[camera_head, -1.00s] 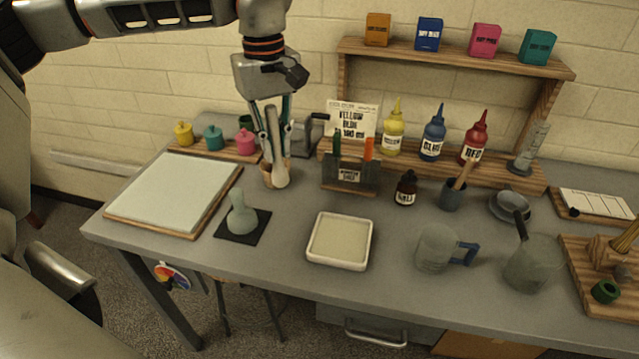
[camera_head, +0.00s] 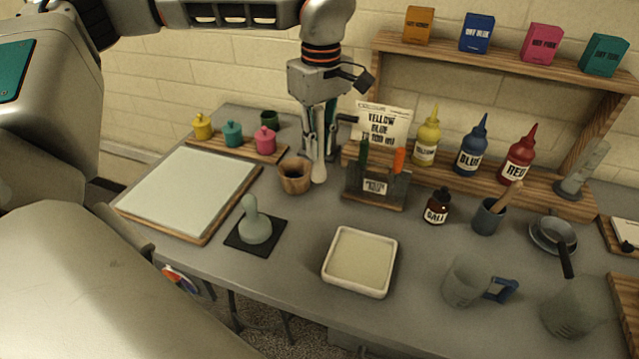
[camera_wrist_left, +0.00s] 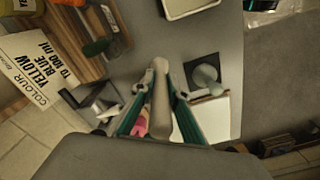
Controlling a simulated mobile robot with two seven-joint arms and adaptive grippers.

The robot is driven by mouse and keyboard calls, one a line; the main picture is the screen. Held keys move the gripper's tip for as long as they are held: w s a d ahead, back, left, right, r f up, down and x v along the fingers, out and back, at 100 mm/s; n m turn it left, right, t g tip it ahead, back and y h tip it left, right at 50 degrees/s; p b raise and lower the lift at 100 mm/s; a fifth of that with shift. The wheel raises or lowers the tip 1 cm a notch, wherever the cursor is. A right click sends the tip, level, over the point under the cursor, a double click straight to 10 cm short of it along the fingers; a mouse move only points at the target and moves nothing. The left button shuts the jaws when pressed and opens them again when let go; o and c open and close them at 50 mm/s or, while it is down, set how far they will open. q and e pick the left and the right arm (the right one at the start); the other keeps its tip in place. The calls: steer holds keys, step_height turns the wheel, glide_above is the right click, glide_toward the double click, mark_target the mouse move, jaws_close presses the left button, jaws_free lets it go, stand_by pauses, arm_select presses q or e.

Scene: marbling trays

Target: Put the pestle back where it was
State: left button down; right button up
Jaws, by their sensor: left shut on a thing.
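My left gripper (camera_head: 320,148) is shut on the pale pestle (camera_head: 319,172), which hangs nearly upright with its rounded end down. In the head view the pestle's lower end shows just right of the wooden mortar (camera_head: 295,180), apart from its rim; its exact height above the table is hard to tell. The mortar stands on the table with its dark opening upward. In the left wrist view the pestle (camera_wrist_left: 160,92) lies between the two teal-edged fingers. My right gripper is not in view.
The brush holder (camera_head: 377,188) and a colour card (camera_head: 383,122) stand close right of the pestle. A rack of small pots (camera_head: 235,145) is behind left. A glass muller (camera_head: 256,226) on a black mat and a white tray (camera_head: 360,262) are in front.

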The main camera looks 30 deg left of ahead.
mark_target(319, 181)
arm_select(q)
step_height(319, 181, down, 10)
steer(key=shift+f, duration=0.1)
stand_by(0.4)
steer(key=c, duration=2)
jaws_free()
steer(key=shift+f, duration=0.1)
step_height(319, 181, up, 12)
steer(key=shift+d+r, duration=0.1)
steer(key=shift+r, duration=0.1)
steer(key=shift+f, duration=0.1)
